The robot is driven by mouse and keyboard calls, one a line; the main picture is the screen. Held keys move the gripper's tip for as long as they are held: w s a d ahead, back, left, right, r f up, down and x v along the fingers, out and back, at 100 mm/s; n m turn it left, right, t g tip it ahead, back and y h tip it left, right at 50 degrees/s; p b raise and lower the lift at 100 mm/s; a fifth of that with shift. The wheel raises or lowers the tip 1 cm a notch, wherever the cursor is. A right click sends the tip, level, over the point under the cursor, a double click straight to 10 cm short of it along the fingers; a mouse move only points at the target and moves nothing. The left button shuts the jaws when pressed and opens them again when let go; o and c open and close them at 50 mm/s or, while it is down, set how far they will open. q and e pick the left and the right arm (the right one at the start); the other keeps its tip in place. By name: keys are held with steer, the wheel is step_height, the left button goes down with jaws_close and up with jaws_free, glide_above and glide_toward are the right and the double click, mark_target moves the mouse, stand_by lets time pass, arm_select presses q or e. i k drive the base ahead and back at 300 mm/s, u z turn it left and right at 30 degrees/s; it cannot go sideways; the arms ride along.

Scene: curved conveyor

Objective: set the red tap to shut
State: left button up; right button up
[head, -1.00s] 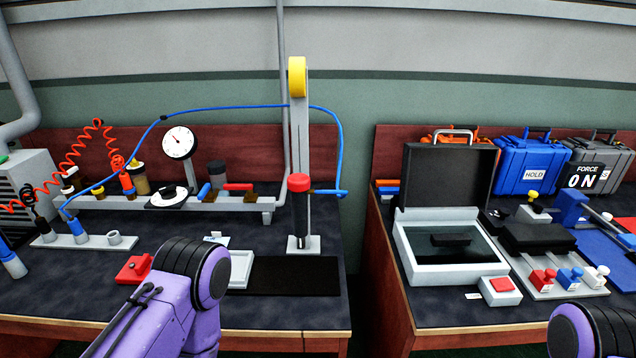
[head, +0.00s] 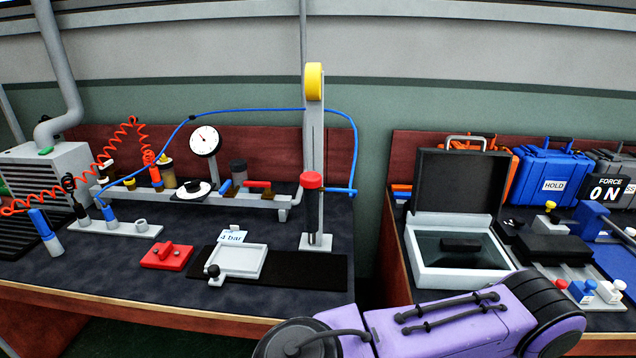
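The red tap (head: 257,184) is on the grey manifold rail (head: 282,201) at the back of the left bench. Its red handle lies roughly level and along the rail, over a brown body. A blue tap (head: 225,186) sits just left of it, its handle slanting. A white dial gauge (head: 204,140) stands on the rail to the left. Neither gripper's fingers show. Only a purple and black arm of mine crosses the bottom right, well in front of the tap and apart from it. Nothing touches the red tap.
A grey post (head: 313,180) with a red cylinder stands right of the tap. A blue hose arches above the rail. A white tray (head: 237,247) with a "4 bar" card and a red block (head: 167,256) lie in front. A gap separates the two benches.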

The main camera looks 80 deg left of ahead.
mark_target(268, 185)
steer(key=z, duration=0.05)
steer(key=k, duration=1.15)
steer(key=u, duration=1.6)
